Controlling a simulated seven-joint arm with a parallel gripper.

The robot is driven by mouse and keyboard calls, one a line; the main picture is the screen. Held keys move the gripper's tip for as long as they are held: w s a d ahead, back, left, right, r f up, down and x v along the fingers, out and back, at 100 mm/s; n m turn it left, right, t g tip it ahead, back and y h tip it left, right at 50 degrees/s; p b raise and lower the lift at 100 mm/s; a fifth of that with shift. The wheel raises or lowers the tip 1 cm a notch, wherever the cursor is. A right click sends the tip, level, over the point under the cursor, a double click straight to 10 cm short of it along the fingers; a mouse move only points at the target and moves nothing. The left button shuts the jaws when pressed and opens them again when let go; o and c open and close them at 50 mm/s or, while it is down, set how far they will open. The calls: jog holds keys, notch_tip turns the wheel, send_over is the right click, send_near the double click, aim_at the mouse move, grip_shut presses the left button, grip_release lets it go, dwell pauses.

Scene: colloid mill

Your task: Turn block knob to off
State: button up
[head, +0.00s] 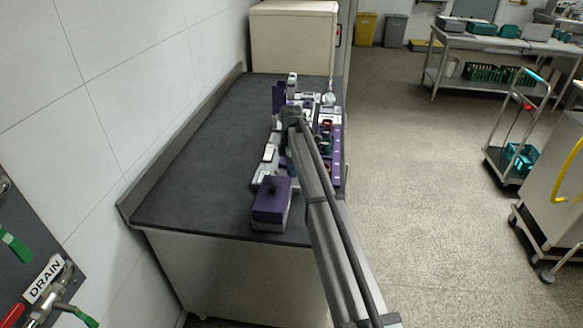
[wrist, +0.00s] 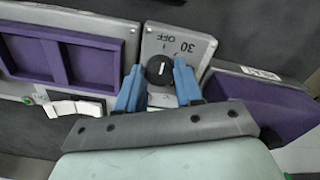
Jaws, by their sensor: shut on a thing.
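The block knob (wrist: 160,71) is a round black dial with a small white pointer mark, on a light grey plate (wrist: 192,43) in the wrist view. The plate carries the labels "OFF" and "30". The pointer's exact setting is too small to tell. My gripper (wrist: 158,67) has its two blue fingers on either side of the knob and is shut on it. The fingers and the dark gripper bar hide the lower part of the plate. In the head view my arm covers the knob and fingers.
A purple tray with square recesses (wrist: 90,62) lies left of the plate, and a purple block (wrist: 255,105) lies right. In the head view, fixtures crowd the dark counter's (head: 205,150) right side; its left side is clear. A beige cabinet (head: 293,38) stands at the back.

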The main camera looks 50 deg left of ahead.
dwell(0.4)
jog(key=o, duration=1)
jog(key=shift+o, duration=0.2)
notch_tip(320, 180, up, 14)
jog(key=shift+f, duration=0.15)
dwell(0.3)
